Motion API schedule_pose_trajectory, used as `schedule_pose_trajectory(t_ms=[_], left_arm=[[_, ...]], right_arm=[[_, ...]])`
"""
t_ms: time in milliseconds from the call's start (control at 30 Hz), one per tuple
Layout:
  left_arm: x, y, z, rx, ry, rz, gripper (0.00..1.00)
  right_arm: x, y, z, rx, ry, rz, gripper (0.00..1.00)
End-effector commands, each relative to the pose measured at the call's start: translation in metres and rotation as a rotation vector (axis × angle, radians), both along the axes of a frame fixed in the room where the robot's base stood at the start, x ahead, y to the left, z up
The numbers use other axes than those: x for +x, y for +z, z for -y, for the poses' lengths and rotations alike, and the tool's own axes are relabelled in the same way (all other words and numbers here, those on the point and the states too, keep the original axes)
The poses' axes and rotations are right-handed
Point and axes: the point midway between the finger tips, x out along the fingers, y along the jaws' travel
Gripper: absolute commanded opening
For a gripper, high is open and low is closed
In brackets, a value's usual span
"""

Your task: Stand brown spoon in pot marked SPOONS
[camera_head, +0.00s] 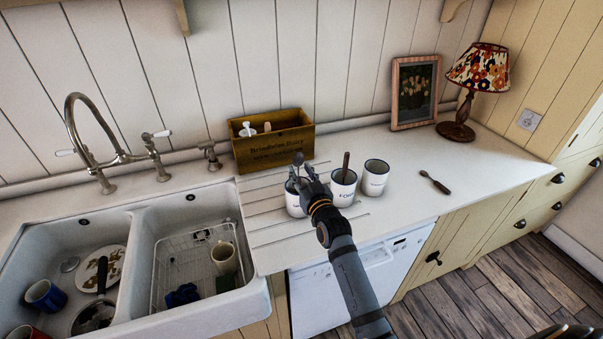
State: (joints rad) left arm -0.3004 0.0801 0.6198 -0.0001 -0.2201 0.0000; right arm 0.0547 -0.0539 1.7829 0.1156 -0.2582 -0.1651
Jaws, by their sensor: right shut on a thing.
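My right gripper (304,179) is shut on a spoon with a dark, brownish rounded head (298,158) pointing up. It is at the left white pot (293,207), whose lettering is mostly hidden by my gripper. I cannot tell how far the spoon's lower end is inside that pot. The middle pot (343,194) has lettering that looks like FORKS, and a brown handle (346,166) stands in it. The right pot (375,180) looks empty; its lettering is too small to read. My left gripper is not in view.
A brown utensil (435,182) lies on the white counter (465,185) right of the pots. A wooden box (272,147) stands behind, a picture frame (413,92) and lamp (470,95) at the back right. A double sink (140,215) with dishes is at left.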

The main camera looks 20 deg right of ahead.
Motion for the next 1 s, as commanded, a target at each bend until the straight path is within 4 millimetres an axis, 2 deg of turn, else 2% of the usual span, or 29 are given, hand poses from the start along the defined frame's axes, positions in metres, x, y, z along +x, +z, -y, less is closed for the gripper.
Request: schedule_pose_trajectory(t_ms=[33, 200, 567, 667, 1000], left_arm=[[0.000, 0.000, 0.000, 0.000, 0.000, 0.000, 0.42], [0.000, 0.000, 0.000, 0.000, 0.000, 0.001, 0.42], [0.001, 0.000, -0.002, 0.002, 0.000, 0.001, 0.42], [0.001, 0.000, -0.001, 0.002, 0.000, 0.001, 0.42], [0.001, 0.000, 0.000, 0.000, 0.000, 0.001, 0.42]], right_arm=[[0.000, 0.000, 0.000, 0.000, 0.000, 0.000, 0.38], [0.000, 0.000, 0.000, 0.000, 0.000, 0.000, 0.61], [-0.005, -0.001, 0.000, 0.000, 0.000, -0.001, 0.61], [-0.020, -0.001, 0.001, 0.001, 0.000, -0.001, 0.61], [-0.099, -0.002, 0.003, 0.001, 0.000, -0.003, 0.61]])
